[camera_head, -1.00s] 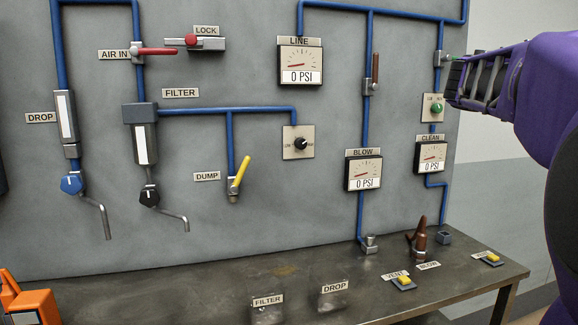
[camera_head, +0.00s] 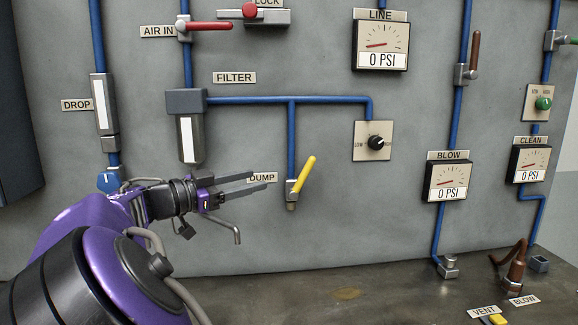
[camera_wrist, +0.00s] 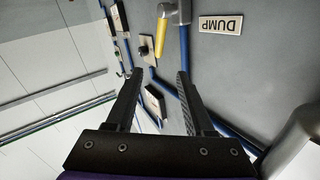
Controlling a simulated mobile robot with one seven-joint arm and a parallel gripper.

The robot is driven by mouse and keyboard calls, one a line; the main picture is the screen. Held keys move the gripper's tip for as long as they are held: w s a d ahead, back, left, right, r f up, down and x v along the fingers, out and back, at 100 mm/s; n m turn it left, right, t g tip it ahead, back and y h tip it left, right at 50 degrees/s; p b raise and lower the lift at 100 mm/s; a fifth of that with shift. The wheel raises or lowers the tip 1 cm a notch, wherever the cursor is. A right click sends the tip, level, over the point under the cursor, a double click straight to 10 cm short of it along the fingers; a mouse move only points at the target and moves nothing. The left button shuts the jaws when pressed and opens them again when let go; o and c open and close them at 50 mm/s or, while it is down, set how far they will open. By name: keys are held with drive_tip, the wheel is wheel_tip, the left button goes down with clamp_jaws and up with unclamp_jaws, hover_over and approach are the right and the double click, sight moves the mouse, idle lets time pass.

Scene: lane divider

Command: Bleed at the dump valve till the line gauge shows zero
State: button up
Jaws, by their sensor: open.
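The dump valve (camera_head: 302,178) has a yellow handle tilted up and to the right, at the foot of a short blue pipe. Its DUMP label (camera_head: 262,178) is partly covered by my fingers. The line gauge (camera_head: 381,45) reads 0 PSI. My gripper (camera_head: 262,181) is open and empty, just left of the dump valve and apart from it. In the wrist view the yellow handle (camera_wrist: 162,38) shows beyond the fingertips, near the top, with the DUMP label (camera_wrist: 221,25) to its right.
The filter bowl (camera_head: 190,138) and its bent drain tube (camera_head: 230,227) are close to my arm. A red AIR IN handle (camera_head: 210,26) lies level above. A black LOW/HIGH knob (camera_head: 376,142) is right of the valve. The bench (camera_head: 345,293) below is mostly clear.

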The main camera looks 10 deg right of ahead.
sight(304, 170)
drive_tip(key=x, duration=0.8)
drive_tip(key=p+x, duration=0.1)
drive_tip(key=x, duration=0.8)
drive_tip(key=shift+f+p, duration=0.2)
drive_tip(key=shift+p, duration=0.1)
drive_tip(key=shift+a, duration=0.1)
clamp_jaws()
idle(0.6)
